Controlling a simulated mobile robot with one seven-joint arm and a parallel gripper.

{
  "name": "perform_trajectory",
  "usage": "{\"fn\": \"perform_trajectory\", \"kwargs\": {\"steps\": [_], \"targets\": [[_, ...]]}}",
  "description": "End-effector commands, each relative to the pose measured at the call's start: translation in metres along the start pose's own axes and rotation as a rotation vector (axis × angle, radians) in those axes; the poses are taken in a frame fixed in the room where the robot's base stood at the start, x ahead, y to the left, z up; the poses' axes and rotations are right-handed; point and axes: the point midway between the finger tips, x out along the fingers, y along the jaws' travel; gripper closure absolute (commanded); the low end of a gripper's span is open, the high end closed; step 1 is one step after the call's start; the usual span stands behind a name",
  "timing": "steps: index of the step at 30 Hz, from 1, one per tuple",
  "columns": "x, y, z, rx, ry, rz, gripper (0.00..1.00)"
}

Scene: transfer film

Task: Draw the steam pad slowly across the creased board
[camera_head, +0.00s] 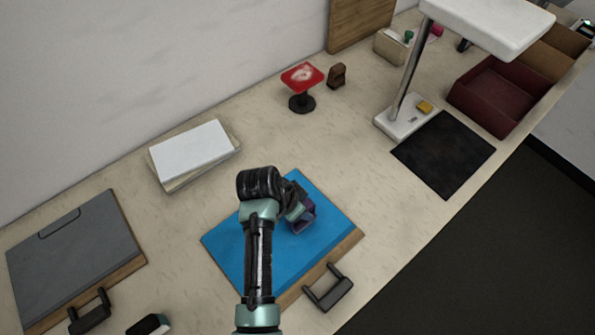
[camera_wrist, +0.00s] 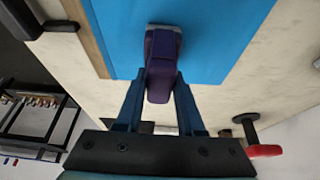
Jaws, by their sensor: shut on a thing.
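A blue board (camera_head: 235,245) on a wooden base lies at the front middle of the table, with a black handle (camera_head: 328,287) at its front edge. The blue board also fills the top of the wrist view (camera_wrist: 215,40). My gripper (camera_wrist: 161,88) is shut on a purple pad (camera_wrist: 162,55), its fingers on either side of it. In the head view the pad (camera_head: 303,217) is over the right part of the blue board, partly hidden by my wrist. I cannot tell whether it touches the board. No crease is clear on the visible blue surface.
A grey board (camera_head: 75,245) with a handle lies at the left. A stack of white sheets (camera_head: 190,150), a red-topped stand (camera_head: 302,76) and a small brown block (camera_head: 337,75) stand behind. A lamp-like stand (camera_head: 402,95), black mat (camera_head: 443,155) and maroon box (camera_head: 500,95) are at the right.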

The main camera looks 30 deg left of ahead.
Motion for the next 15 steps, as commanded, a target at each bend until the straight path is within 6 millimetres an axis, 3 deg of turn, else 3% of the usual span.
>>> {"fn": "perform_trajectory", "kwargs": {"steps": [15], "targets": [[0.008,-0.001,-0.02,0.002,0.002,0.0,1.0]]}}
